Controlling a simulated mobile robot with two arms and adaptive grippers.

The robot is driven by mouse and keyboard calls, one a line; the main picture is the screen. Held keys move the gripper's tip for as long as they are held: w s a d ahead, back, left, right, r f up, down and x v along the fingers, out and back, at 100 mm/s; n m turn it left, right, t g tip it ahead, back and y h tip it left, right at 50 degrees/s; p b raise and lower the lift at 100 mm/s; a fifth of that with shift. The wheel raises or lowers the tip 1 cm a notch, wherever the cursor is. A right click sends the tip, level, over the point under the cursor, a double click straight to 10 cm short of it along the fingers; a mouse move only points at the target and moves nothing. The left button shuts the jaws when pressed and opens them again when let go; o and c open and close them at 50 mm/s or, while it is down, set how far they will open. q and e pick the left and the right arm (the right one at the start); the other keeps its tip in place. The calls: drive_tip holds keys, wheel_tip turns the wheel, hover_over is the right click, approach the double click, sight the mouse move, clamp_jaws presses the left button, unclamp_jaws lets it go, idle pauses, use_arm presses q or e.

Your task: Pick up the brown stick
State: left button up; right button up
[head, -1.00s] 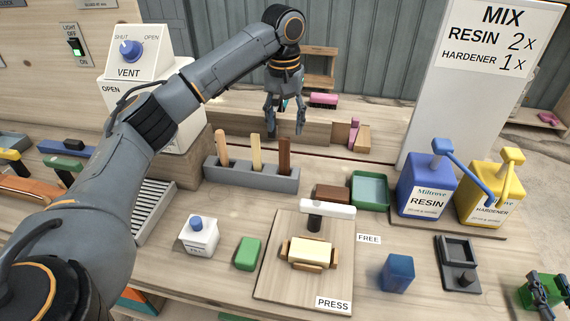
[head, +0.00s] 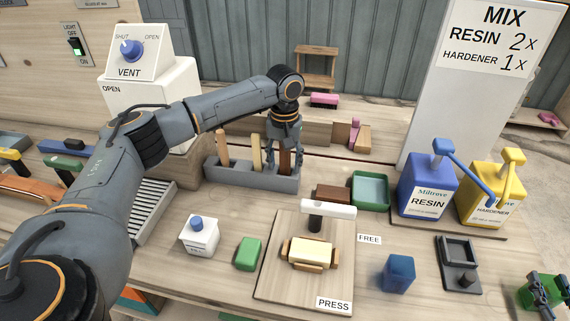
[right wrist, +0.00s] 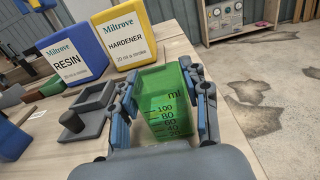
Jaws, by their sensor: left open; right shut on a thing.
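The brown stick (head: 285,163) stands upright in the right slot of a grey holder (head: 240,176), beside a yellow stick (head: 257,153) and an orange-brown stick (head: 222,148). My left gripper (head: 284,160) is open and lowered at the brown stick, with its fingers around the upper part. Contact between fingers and stick cannot be made out. My right gripper (right wrist: 165,98) is shut on a green measuring cup (right wrist: 166,98); in the head view that cup (head: 537,293) shows at the lower right edge.
A press board (head: 280,281) with a cream block lies in front of the holder. A green tray (head: 371,190), resin bottle (head: 424,190) and hardener bottle (head: 488,193) stand to the right. A white vent box (head: 150,98) is behind my left arm.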

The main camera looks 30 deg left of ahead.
use_arm(q)
drive_tip(key=c, duration=1.1)
drive_tip(key=shift+r, duration=0.1)
wheel_tip(320, 180, up, 10)
drive_tip(key=shift+f, duration=0.1)
use_arm(e)
drive_tip(key=o, duration=1.7)
drive_tip(key=shift+s, duration=0.1)
drive_tip(key=shift+v, duration=2.45)
